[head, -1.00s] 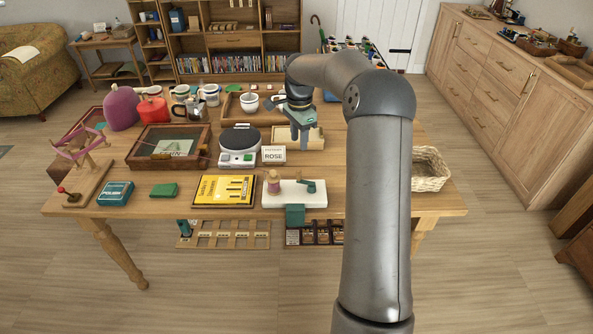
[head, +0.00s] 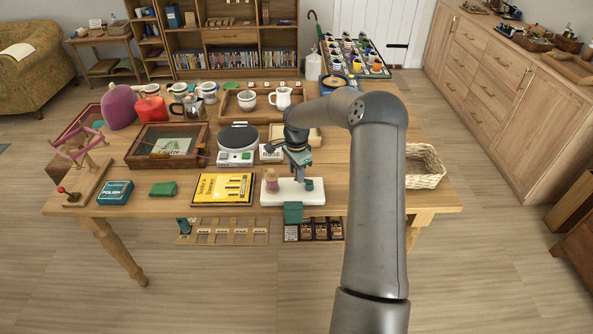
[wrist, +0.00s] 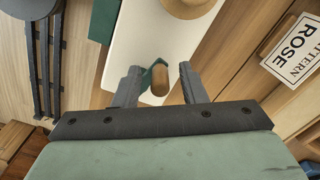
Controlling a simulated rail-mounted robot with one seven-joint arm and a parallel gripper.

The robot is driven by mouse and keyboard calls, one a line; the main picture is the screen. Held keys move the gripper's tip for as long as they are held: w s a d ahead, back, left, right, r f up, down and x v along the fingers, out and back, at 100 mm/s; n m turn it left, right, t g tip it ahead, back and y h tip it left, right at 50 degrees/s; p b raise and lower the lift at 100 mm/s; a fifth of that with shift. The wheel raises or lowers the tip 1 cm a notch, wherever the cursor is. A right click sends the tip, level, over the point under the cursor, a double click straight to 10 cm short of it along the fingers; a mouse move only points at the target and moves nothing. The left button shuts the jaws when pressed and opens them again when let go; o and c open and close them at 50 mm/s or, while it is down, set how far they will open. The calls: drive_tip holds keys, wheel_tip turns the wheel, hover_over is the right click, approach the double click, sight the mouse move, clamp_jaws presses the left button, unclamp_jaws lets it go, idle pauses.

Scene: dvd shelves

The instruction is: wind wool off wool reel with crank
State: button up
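A white board (head: 285,198) lies at the table's front edge and bears a spool with a wooden top (head: 271,181) and a green crank, mostly hidden by my gripper in the head view. In the wrist view the green crank (wrist: 145,79) has a rounded wooden handle (wrist: 160,78). My gripper (head: 306,178) is above the right end of the board. In the wrist view its fingers (wrist: 159,84) are apart, one on each side of the handle, with gaps showing. A pink frame (head: 80,148) with a red-knobbed lever stands at the far left.
A green clamp block (head: 293,212) hangs at the table edge below the board. A yellow book (head: 223,188) lies left of the board. A ROSE card (wrist: 295,46) and a scale (head: 238,143) stand behind. A wicker basket (head: 424,165) is at the right.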

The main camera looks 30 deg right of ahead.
clamp_jaws()
drive_tip(key=shift+s+a+n, duration=0.1)
drive_tip(key=shift+n, duration=0.2)
